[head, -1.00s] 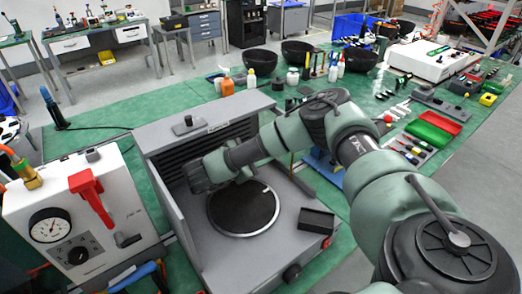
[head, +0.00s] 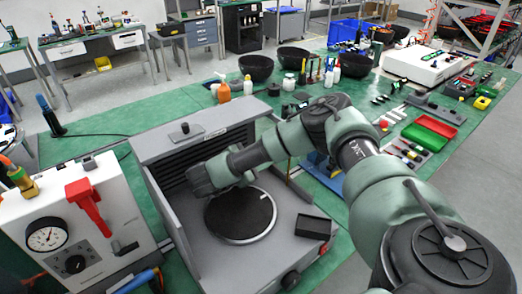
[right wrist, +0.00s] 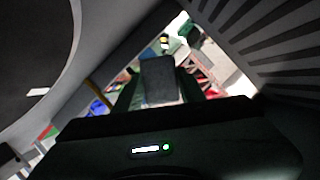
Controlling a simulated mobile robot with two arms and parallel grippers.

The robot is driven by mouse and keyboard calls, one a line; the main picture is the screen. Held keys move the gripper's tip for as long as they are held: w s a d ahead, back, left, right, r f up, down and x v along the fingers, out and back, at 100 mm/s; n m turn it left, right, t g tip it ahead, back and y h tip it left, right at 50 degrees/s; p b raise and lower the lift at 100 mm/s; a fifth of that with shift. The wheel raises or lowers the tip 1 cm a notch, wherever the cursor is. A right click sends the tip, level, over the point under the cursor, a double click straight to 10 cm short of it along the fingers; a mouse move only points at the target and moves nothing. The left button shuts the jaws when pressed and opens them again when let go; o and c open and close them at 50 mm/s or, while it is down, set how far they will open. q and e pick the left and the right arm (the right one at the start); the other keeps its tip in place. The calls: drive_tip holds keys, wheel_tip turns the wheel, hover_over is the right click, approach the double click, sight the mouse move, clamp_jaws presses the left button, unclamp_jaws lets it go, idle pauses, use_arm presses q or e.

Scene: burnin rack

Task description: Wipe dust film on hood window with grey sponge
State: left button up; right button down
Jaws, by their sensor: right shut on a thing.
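The grey hood (head: 270,262) is an open-topped box with a slatted back wall and a black round disc (head: 240,216) on its floor. My right gripper (head: 203,181) is inside it, low by the back wall and beside the disc. In the right wrist view a grey block that looks like the sponge (right wrist: 160,80) sits between the dark fingers, and the gripper is shut on it. In the head view the sponge is hidden behind the wrist. I cannot make out the hood window or any dust film. My left gripper is not in view.
A white gauge box (head: 75,220) with a red lever stands close on the hood's left. A small black box (head: 313,227) sits at the hood's right front. Bowls, bottles, a red tray (head: 440,127) and several tools stand on the green table behind and right.

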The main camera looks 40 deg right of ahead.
drive_tip(key=shift+d, duration=0.15)
drive_tip(key=shift+s+r+p, duration=0.15)
drive_tip(key=shift+s+p, duration=0.65)
drive_tip(key=shift+p, duration=0.05)
drive_tip(key=shift+s+a+p, duration=0.25)
drive_tip(key=shift+s+p, duration=0.55)
drive_tip(key=shift+s, duration=0.4)
drive_tip(key=shift+d, duration=0.1)
drive_tip(key=shift+w, duration=0.35)
drive_tip(key=shift+w+d+b, duration=0.15)
drive_tip(key=shift+w+b, duration=0.55)
drive_tip(key=shift+w, duration=0.95)
